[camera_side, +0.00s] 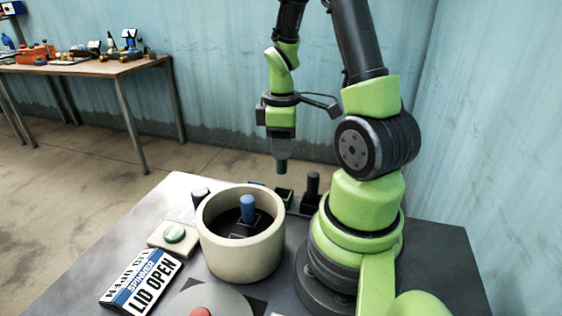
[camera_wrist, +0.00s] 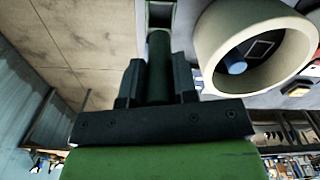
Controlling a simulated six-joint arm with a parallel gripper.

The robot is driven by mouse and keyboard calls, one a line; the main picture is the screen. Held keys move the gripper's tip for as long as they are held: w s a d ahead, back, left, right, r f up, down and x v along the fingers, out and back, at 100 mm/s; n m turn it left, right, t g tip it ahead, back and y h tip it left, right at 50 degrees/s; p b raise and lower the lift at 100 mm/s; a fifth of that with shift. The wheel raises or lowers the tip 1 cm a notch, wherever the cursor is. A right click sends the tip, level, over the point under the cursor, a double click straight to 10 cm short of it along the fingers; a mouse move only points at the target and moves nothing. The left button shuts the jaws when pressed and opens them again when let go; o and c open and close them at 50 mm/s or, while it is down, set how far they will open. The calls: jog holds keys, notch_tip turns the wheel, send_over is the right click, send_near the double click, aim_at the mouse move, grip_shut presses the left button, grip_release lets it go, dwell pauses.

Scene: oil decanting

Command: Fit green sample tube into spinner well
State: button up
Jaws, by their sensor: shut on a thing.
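My gripper (camera_side: 282,156) is shut on the dark green sample tube (camera_side: 282,168), which points down beneath it. The green tube also shows between the fingers in the wrist view (camera_wrist: 159,62). The spinner is a cream round bowl (camera_side: 246,262), open at the top, below and left of the gripper in the side view. A blue tube (camera_side: 247,208) stands upright inside it. In the wrist view an empty-looking square well (camera_wrist: 262,48) shows in the spinner beside the blue tube (camera_wrist: 235,64). The held tube is outside the bowl, above the area behind it.
A small dark green holder (camera_side: 284,196) and a black holder with a dark tube (camera_side: 312,185) stand behind the bowl.

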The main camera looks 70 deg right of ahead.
notch_tip(320, 180, up, 6)
jog(key=shift+f, duration=0.1)
jog(key=shift+w+a+r+n, duration=0.25)
jog(key=shift+a+r+n, duration=0.05)
jog(key=shift+a, duration=0.1)
jog(key=w+a+n, duration=0.3)
jog(key=a+n, duration=0.4)
jog(key=a, duration=0.2)
jog(key=n, duration=0.6)
send_over(233, 234)
jog(key=s+a, duration=0.1)
jog(key=a, duration=0.1)
jog(key=shift+s+d+f, duration=0.1)
jog(key=shift+f, duration=3.6)
jog(key=shift+s+d+f, duration=0.1)
jog(key=shift+f, duration=3.55)
jog(key=shift+f, duration=0.1)
jog(key=o, duration=0.9)
jog(key=shift+w, duration=0.15)
